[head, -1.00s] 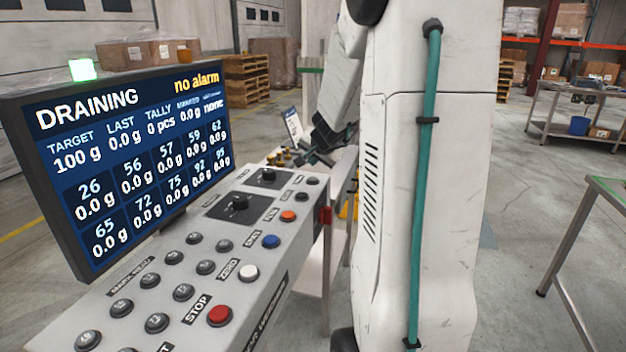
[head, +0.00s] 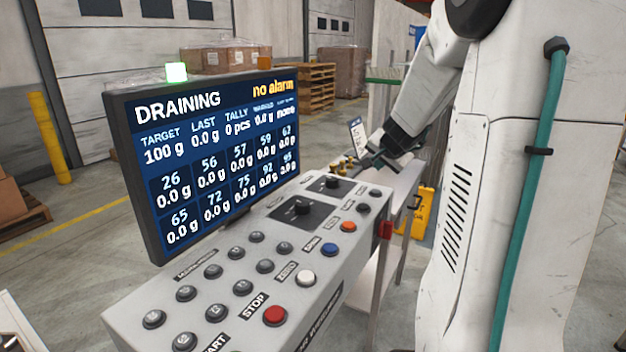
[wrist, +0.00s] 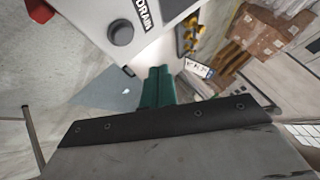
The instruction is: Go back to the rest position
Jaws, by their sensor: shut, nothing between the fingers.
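My gripper (head: 372,160) shows in the head view at the far end of the control console (head: 330,262), beyond its knobs. In the wrist view its teal fingers (wrist: 157,88) are together with nothing between them. The fingers are beside the console's corner, which shows at the top with a dark knob (wrist: 120,33) and a DRAIN label. I cannot tell from these views how high the fingertips are above the table behind. My white arm fills the right of the head view.
The screen (head: 215,160) on the console reads DRAINING and no alarm, with a lit green lamp (head: 176,72) on top. A red STOP button (head: 275,316) is near. Small brass pieces (wrist: 188,38) stand past the console. A yellow floor sign (head: 421,214) and pallets (head: 308,85) are behind.

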